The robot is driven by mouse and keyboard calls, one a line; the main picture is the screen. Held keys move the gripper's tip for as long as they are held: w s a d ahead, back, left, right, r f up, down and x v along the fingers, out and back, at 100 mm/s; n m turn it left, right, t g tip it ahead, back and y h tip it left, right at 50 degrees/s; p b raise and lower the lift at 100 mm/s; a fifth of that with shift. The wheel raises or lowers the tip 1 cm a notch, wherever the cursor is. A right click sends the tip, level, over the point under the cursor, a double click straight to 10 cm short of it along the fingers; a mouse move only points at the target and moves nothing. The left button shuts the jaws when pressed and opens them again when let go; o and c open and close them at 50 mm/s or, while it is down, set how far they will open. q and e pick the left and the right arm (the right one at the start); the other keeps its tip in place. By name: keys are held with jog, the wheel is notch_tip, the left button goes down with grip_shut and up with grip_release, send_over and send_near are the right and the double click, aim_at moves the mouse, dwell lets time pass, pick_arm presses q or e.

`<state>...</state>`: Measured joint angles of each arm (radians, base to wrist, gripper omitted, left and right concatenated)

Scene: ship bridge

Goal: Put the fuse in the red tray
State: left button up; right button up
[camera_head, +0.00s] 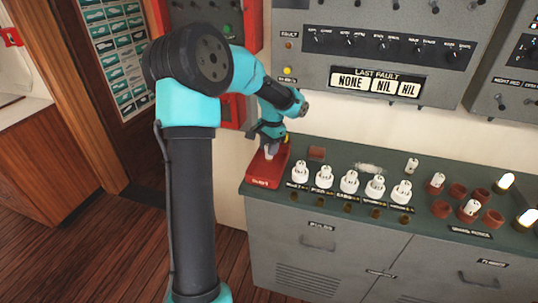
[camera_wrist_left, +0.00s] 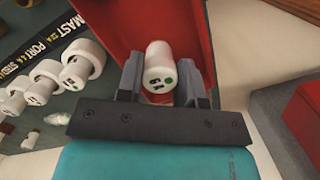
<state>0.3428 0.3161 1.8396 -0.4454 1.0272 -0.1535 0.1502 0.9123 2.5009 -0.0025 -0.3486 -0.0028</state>
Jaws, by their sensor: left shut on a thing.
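The white fuse (camera_head: 270,153) is between the fingers of my left gripper (camera_head: 271,143), which is shut on it. In the left wrist view the fuse (camera_wrist_left: 158,66) shows its round end, with a green dot and dark marks, between the two grey fingers. The red tray (camera_head: 264,183) stands at the left end of the green bench top. The gripper points down over it, and red tray surface (camera_wrist_left: 112,22) lies behind the fuse in the wrist view. I cannot tell whether the fuse touches the tray floor. My right gripper is not in view.
A row of white fuses in round bases (camera_head: 349,183) stands right of the tray. Several brown-red sockets (camera_head: 440,209) and glowing lamps (camera_head: 505,181) are further right. The grey panel (camera_head: 375,75) rises behind the bench (camera_head: 330,228).

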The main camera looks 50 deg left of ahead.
pick_arm(q)
jog(key=shift+f, duration=1.7)
jog(key=o, duration=0.9)
jog(key=shift+f, duration=0.15)
jog(key=r, duration=0.4)
jog(key=w+r, duration=0.1)
jog(key=r, duration=0.7)
jog(key=shift+w+r, duration=0.15)
jog(key=shift+w, duration=0.05)
jog(key=shift+d, duration=0.1)
